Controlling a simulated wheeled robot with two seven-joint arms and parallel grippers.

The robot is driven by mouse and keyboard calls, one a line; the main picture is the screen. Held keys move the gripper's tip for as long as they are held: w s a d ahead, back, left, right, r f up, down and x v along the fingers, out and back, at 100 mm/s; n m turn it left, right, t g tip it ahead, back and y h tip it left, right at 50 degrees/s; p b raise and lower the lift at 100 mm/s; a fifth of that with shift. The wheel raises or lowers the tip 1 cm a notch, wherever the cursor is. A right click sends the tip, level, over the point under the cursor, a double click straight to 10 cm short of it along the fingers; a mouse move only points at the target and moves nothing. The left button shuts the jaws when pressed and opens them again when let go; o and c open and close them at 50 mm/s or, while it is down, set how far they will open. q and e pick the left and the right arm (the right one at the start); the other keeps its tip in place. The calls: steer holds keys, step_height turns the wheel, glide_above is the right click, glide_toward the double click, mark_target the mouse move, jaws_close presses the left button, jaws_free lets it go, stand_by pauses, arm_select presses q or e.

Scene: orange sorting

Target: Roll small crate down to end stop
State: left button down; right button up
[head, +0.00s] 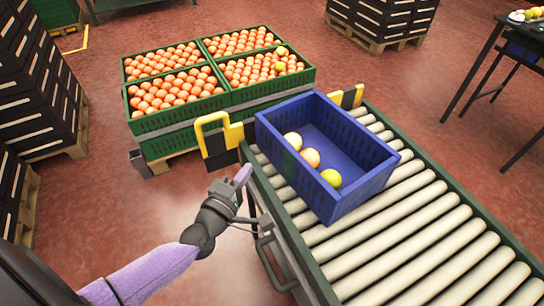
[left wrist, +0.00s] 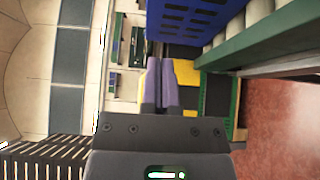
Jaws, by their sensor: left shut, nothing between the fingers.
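The small blue crate (head: 355,196) sits upright on the roller conveyor (head: 430,240), near its far end, with three orange or yellow fruits inside. The yellow-and-black end stop (head: 212,139) shows beside the crate's far left corner; another part of it shows behind the far right corner. I cannot tell whether crate and stop touch. My left gripper (head: 243,174) is shut and empty, left of the crate beside the conveyor's side rail. In the left wrist view its purple fingers (left wrist: 163,84) are together, with the crate (left wrist: 195,18) above them and yellow of the stop behind. My right gripper is out of view.
Green crates full of oranges (head: 158,122) stand on a pallet beyond the conveyor. Stacked dark crates (head: 35,90) stand at the left. A dark table (head: 510,48) is at the far right. A metal handle (head: 272,262) projects from the conveyor's near side.

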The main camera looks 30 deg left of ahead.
mark_target(285, 153)
arm_select(q)
steer(key=w, duration=0.2)
steer(key=w+d, duration=0.1)
steer(key=w, duration=0.1)
steer(key=w+d+b, duration=0.1)
steer(key=w, duration=0.1)
steer(key=shift+w+d, duration=0.25)
steer(key=shift+w, duration=0.05)
steer(key=shift+w+d, duration=0.2)
steer(key=shift+w, duration=0.05)
steer(key=shift+w+d, duration=1.15)
steer(key=shift+d, duration=0.05)
